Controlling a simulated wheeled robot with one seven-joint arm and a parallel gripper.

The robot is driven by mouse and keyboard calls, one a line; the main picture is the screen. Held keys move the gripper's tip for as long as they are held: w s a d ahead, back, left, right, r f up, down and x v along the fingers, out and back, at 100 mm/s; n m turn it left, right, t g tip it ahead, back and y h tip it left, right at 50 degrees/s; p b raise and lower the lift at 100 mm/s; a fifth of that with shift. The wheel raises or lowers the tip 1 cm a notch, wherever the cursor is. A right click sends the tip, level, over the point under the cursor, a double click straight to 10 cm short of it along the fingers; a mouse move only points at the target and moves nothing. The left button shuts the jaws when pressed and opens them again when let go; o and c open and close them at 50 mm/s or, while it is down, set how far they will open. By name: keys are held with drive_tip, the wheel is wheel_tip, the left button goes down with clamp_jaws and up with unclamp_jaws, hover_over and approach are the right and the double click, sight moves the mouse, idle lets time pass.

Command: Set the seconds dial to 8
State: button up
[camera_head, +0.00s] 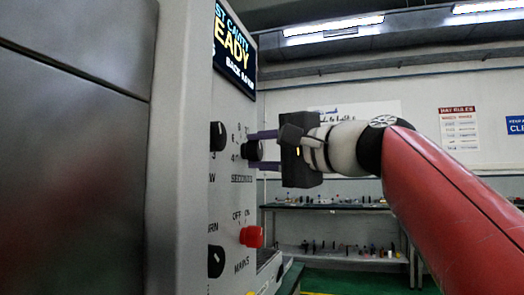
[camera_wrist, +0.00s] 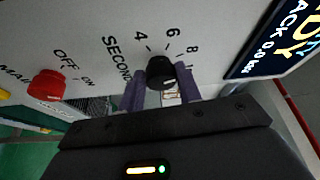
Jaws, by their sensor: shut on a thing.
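The seconds dial (camera_wrist: 159,71) is a round black knob on the grey panel, with the numbers 4, 6 and 8 printed around it. It also shows in the head view (camera_head: 252,150), above the "SECONDS" label. My gripper (camera_wrist: 161,84) has its two purple fingers on opposite sides of the dial, shut on it. In the head view my gripper (camera_head: 256,151) reaches the panel from the right. A small pale mark shows on the dial's lower right in the wrist view; I cannot tell which number the dial is set to.
A display (camera_head: 234,50) with partly cut-off text sits above the dial. A red mains knob (camera_head: 251,237) with OFF and ON marks is below. Other black knobs (camera_head: 217,135) are on the panel's left. Shelves (camera_head: 335,207) stand far behind.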

idle(0.3)
drive_tip(key=o, duration=1)
drive_tip(key=shift+d, duration=0.1)
drive_tip(key=b+v, duration=0.1)
drive_tip(key=v, duration=0.6)
drive_tip(key=shift+s+d, duration=0.2)
drive_tip(key=shift+s, duration=0.05)
drive_tip(key=shift+f, duration=0.15)
